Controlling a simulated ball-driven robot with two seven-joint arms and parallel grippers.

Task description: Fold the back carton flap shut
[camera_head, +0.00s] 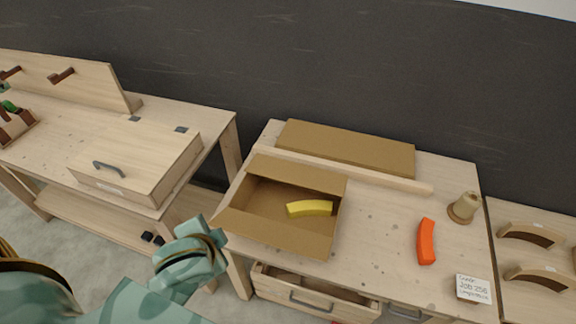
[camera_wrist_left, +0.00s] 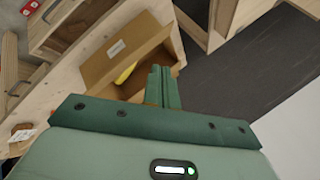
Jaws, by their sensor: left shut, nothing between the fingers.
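The open brown carton (camera_head: 338,215) stands on the middle workbench, with a yellow curved piece (camera_head: 309,208) inside. Its back flap (camera_head: 297,174) slopes at the far side of the opening; its exact angle is hard to tell. My left gripper (camera_head: 218,232) is at the carton's left, near the left flap. In the left wrist view its fingers (camera_wrist_left: 160,84) are shut and empty, in front of the carton (camera_wrist_left: 105,68); contact cannot be told. My right gripper is not in view.
A long brown panel (camera_head: 345,147) and a wooden strip (camera_head: 340,168) lie behind the carton. An orange curved piece (camera_head: 426,241), a tan bell-shaped object (camera_head: 463,207) and a job card (camera_head: 473,289) are to the right. An open drawer (camera_head: 315,295) juts out below.

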